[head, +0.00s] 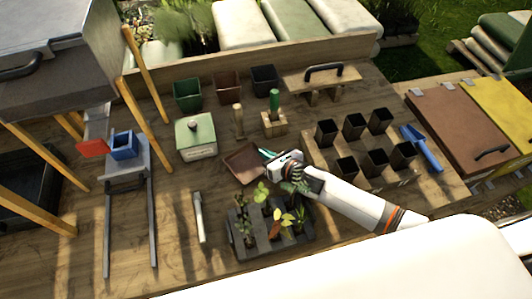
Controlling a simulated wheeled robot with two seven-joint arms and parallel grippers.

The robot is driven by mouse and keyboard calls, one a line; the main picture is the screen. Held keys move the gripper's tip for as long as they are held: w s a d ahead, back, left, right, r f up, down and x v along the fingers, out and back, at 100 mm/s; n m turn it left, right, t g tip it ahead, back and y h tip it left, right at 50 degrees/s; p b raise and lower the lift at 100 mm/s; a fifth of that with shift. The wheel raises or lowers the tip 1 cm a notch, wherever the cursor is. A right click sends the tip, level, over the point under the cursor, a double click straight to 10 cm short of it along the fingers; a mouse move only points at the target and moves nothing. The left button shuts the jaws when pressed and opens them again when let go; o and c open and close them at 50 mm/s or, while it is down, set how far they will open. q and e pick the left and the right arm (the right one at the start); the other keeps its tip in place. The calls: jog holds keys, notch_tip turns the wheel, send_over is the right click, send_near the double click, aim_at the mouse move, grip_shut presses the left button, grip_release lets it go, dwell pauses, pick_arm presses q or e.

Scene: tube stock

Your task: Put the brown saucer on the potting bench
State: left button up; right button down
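The brown saucer (240,163) is a shallow square dish near the middle of the potting bench (175,215) in the head view. My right gripper (266,154) comes in from the right, with its teal fingertips at the saucer's right rim. The fingertips overlap the rim in the picture; I cannot tell whether they grip it, or whether the saucer rests on the wood or is slightly raised. My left gripper is not in view.
A seedling tray (258,241) stands just in front of the saucer. A green tin (196,138) is to its left, and a wooden block with a green-handled tool (273,122) behind. Black pots (354,126) in a rack stand right. Bare wood lies at front left.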

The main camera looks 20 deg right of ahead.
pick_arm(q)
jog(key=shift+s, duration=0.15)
pick_arm(e)
jog(key=shift+f, duration=0.15)
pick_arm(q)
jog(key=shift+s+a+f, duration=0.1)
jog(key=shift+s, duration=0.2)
pick_arm(e)
jog(key=c, duration=1.6)
grip_release()
jog(key=shift+c, duration=0.2)
jog(key=shift+r, duration=0.3)
jog(key=shift+s+d, duration=0.2)
jog(key=shift+s, duration=0.15)
jog(key=b+v, duration=0.1)
jog(key=v, duration=0.5)
jog(key=shift+s+d+r, duration=0.15)
jog(key=shift+s+r, duration=0.05)
jog(key=shift+s, duration=0.1)
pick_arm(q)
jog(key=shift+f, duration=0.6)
